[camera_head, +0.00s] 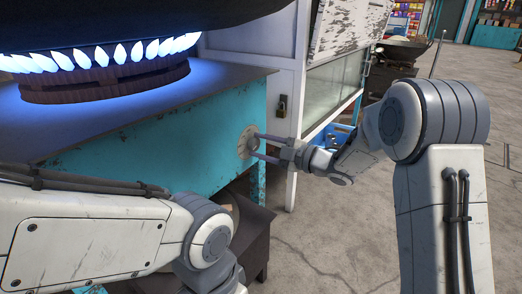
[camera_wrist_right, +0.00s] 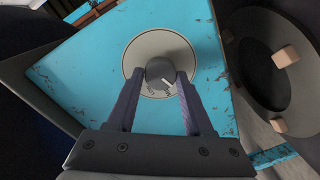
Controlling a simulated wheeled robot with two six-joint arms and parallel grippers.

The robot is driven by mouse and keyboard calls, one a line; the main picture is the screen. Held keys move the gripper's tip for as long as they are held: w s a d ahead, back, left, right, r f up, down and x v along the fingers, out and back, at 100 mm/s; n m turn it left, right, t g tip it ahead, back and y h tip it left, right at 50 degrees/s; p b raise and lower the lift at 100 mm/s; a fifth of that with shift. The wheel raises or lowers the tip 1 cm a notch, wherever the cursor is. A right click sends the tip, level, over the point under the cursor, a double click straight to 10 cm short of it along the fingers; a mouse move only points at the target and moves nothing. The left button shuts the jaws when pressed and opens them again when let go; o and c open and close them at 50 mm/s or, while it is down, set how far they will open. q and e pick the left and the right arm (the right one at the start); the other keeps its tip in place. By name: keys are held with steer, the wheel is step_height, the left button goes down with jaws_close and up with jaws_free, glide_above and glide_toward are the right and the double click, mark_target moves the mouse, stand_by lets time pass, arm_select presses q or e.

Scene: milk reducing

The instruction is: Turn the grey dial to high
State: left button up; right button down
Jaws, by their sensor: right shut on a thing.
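The grey dial (camera_wrist_right: 160,72) sits in the middle of a round pale plate (camera_wrist_right: 139,48) on a teal panel, and a light mark shows on its lower right edge. In the head view the round plate (camera_head: 246,142) is on the right end of the teal stove front (camera_head: 190,140). My right gripper (camera_wrist_right: 161,84) has its two fingers on either side of the dial, shut on it. It also shows in the head view (camera_head: 258,145), reaching the plate from the right. My left arm comes in from the left, but its gripper is out of view. The dial's setting cannot be read.
A tall blue flame (camera_head: 90,55) burns under a large dark pan (camera_head: 130,20) above the stove. A white cabinet (camera_head: 285,80) with a padlock stands behind the stove. A dark round-holed object (camera_wrist_right: 280,60) lies right of the panel. Open concrete floor (camera_head: 320,235) is at right.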

steer(key=shift+f+n+b, duration=0.1)
steer(key=shift+n+b, duration=0.3)
steer(key=shift+n, duration=0.5)
steer(key=shift+c, duration=1.5)
jaws_free()
